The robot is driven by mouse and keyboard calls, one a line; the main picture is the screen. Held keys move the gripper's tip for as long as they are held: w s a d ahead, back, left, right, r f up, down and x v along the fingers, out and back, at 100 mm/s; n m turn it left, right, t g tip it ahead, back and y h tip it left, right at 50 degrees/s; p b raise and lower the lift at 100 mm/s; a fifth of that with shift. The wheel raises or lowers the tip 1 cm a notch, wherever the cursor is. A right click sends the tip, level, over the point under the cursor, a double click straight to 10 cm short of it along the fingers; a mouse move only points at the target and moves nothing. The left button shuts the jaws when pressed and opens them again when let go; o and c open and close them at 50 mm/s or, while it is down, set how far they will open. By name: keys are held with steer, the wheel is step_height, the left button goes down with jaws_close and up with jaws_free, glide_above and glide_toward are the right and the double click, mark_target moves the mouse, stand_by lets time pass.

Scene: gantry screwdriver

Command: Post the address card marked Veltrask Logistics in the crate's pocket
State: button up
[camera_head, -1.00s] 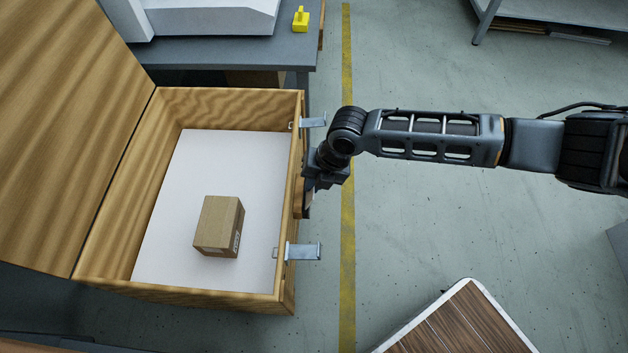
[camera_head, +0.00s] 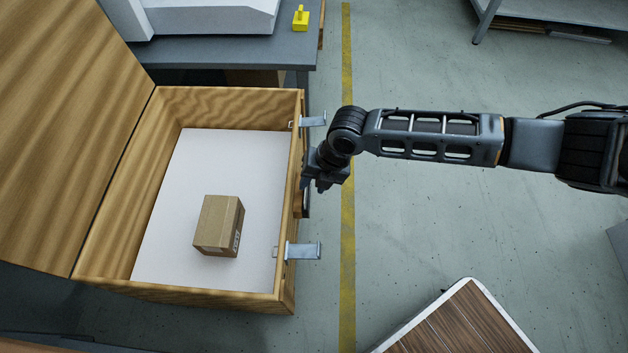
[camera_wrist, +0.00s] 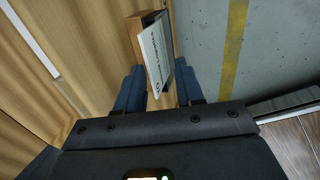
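The wooden crate (camera_head: 200,283) stands open at left, its lid raised. A small wooden pocket (camera_wrist: 134,33) is on the crate's outer right side, mostly hidden by my gripper in the head view. A white card (camera_wrist: 157,58) with a printed line stands in or against this pocket, slightly tilted; the print is too small to read with certainty. My gripper (camera_wrist: 160,88) has its two blue fingers spread apart on either side of the card, with gaps visible. In the head view my gripper (camera_head: 315,187) is beside the crate's right wall.
A cardboard box (camera_head: 218,226) rests on the white liner (camera_head: 160,230) inside the crate. Two metal latches (camera_head: 303,251) (camera_head: 313,121) jut from the crate's right wall near my gripper. A wood-topped surface (camera_head: 465,325) is at lower right. Open floor lies right of the crate.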

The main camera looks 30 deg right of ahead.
steer(key=p+v, duration=0.3)
steer(key=v, duration=0.4)
steer(key=shift+r, duration=0.4)
steer(key=shift+d, duration=0.1)
